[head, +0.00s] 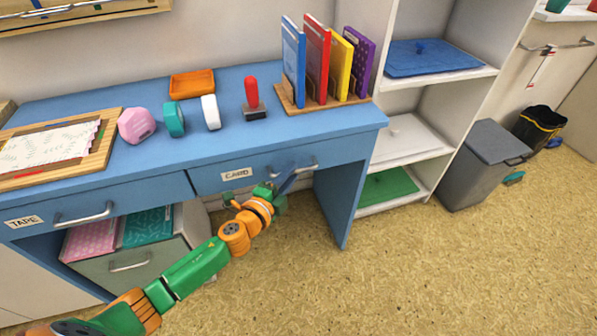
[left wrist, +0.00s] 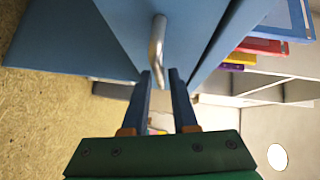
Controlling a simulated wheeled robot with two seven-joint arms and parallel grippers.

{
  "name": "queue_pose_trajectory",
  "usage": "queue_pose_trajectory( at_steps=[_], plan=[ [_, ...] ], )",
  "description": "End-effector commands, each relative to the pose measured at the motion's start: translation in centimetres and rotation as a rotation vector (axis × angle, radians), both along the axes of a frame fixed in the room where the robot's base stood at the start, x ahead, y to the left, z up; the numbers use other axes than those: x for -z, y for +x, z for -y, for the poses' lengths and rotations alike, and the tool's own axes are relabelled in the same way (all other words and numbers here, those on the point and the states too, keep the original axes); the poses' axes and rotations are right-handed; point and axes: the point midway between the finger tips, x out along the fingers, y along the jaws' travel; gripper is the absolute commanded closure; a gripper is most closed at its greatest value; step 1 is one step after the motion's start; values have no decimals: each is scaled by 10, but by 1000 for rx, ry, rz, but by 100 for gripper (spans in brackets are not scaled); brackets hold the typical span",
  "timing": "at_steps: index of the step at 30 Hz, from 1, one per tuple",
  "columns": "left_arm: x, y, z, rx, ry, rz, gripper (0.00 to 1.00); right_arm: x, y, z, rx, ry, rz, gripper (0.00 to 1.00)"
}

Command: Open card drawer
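The card drawer (head: 262,173) is the right-hand drawer under the blue desk top, with a white CARD label (head: 237,173) on its front. It looks closed. Its silver bar handle (head: 303,166) is right of the label and also shows in the left wrist view (left wrist: 157,42). My left gripper (head: 290,178) is at this handle. In the left wrist view, its two blue fingers (left wrist: 160,76) are apart, with the near end of the handle between their tips. I cannot tell whether they touch it. My right gripper is in neither view.
The TAPE drawer (head: 75,210) is to the left. On the desk (head: 145,165) stand a red-handled stamp (head: 251,92), a rack of coloured folders (head: 322,102) and an orange tray (head: 191,83). White shelves (head: 432,110) and a grey bin (head: 478,166) are right. The floor (head: 440,270) in front is clear.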

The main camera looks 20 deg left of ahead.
Motion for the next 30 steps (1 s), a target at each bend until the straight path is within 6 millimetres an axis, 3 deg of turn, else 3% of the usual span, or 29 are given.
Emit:
queue_pose_trajectory(
  at_steps=[6, 14, 15, 18, 30],
  plan=[
    [4, 21, 4, 0, -1, -1, 74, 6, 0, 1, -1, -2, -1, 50],
    [4, 24, 5, 0, -2, -2, 74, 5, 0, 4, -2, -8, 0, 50],
    [4, 24, 5, 0, -2, -2, 76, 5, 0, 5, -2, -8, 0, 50],
    [4, 24, 5, 0, -2, -2, 100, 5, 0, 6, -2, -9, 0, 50],
    [5, 24, 5, -1, -1, -2, 100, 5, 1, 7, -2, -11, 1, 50]
  ],
)
